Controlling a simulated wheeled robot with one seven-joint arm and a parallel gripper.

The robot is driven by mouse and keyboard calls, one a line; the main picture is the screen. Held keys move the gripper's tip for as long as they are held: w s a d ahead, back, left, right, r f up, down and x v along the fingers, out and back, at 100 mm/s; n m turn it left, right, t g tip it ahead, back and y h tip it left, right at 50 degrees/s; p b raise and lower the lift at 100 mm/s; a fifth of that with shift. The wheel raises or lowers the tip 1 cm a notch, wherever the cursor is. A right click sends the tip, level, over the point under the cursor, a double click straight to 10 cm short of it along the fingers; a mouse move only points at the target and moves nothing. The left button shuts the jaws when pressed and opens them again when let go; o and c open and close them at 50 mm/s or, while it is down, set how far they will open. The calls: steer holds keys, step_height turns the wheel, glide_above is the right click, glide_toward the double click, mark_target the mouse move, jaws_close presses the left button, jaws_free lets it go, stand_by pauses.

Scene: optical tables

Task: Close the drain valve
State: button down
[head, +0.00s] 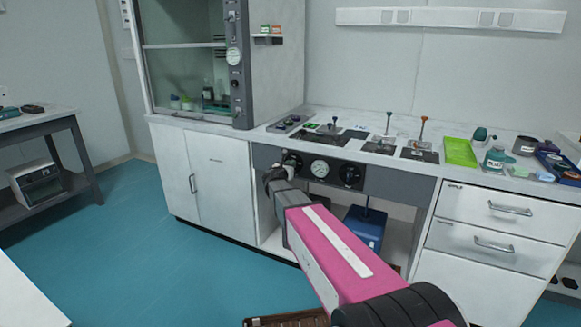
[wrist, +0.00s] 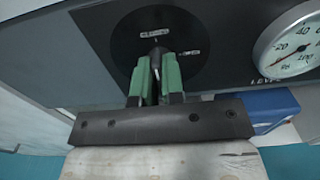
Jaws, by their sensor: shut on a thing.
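The valve is a round black plate (wrist: 197,28) with small pale labels, too small to read with certainty, on the dark front panel left of a gauge. My gripper (wrist: 157,62) has its green fingers shut on the valve's small handle (wrist: 157,46) at the plate's middle. Most of the handle is hidden between the fingers, so its exact angle is hard to tell. In the head view my gripper (head: 280,168) is at the left end of the panel and my arm covers part of the valve.
A white dial gauge (head: 320,168) sits right of the valve, with another black knob (head: 350,174) beyond it. A blue container (head: 364,229) stands in the open space under the panel. White drawers (head: 485,240) are to the right and a fume hood (head: 215,60) is at the left.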

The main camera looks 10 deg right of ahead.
stand_by(0.3)
steer(key=c, duration=1.2)
jaws_free()
steer(key=shift+c, duration=0.2)
steer(key=shift+s+a, duration=0.1)
steer(key=shift+s, duration=0.05)
steer(key=v, duration=1)
steer(key=shift+s+a, duration=0.15)
steer(key=shift+s, duration=0.1)
